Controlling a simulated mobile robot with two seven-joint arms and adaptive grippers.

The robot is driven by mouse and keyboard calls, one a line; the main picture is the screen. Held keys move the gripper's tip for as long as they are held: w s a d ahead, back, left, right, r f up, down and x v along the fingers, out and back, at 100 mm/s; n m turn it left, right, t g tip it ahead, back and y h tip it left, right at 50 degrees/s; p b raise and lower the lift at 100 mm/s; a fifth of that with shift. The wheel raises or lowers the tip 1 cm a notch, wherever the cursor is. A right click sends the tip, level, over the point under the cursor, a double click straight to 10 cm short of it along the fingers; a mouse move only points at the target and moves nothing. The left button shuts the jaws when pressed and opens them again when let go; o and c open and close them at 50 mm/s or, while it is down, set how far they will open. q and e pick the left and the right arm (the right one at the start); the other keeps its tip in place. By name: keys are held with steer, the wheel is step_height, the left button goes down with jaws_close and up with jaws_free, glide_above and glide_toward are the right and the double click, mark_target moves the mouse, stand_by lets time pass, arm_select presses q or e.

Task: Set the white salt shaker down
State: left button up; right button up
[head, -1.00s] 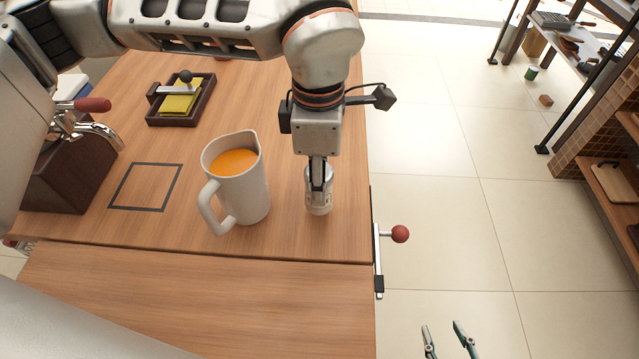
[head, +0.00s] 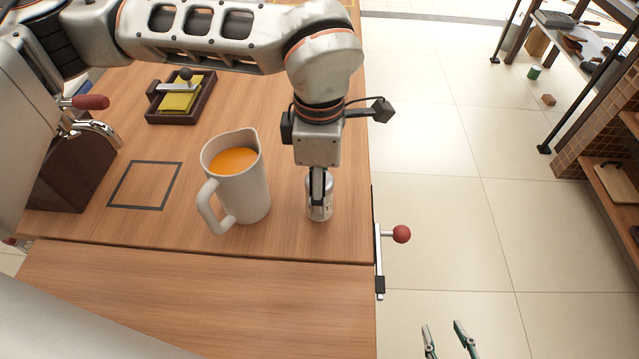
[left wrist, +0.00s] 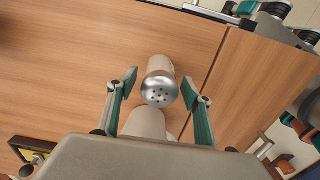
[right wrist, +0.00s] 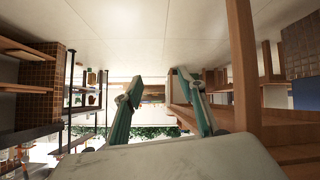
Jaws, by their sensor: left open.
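The white salt shaker (head: 320,211) is upright near the right edge of the wooden counter (head: 290,240), just right of the jug, and looks to be resting on the wood. My left gripper (head: 318,190) points down over it and hides part of it. In the left wrist view, the shaker's metal holed cap (left wrist: 159,91) lies between the two spread fingers, with a gap on each side. My left gripper is open around the shaker. My right gripper (head: 449,339) is open and empty, low over the floor to the right of the counter.
A white jug (head: 250,192) of orange liquid stands close left of the shaker. Further left are a dark square outline (head: 146,186) and a dark tray (head: 206,105) with a yellow pad. A red-knobbed lever (head: 400,234) juts from the counter's right side.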

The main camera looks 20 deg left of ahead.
arm_select(q)
step_height(320, 180, up, 4)
steer(key=shift+w+r+p, duration=0.1)
steer(key=shift+r+p, duration=0.05)
steer(key=shift+p, duration=0.3)
step_height(320, 180, up, 7)
steer(key=shift+r+p, duration=0.1)
steer(key=shift+p, duration=0.55)
steer(key=shift+r, duration=0.35)
arm_select(e)
steer(key=shift+s+d+f, duration=0.15)
steer(key=shift+s+d, duration=0.15)
steer(key=shift+s, duration=0.25)
steer(key=shift+w, duration=0.3)
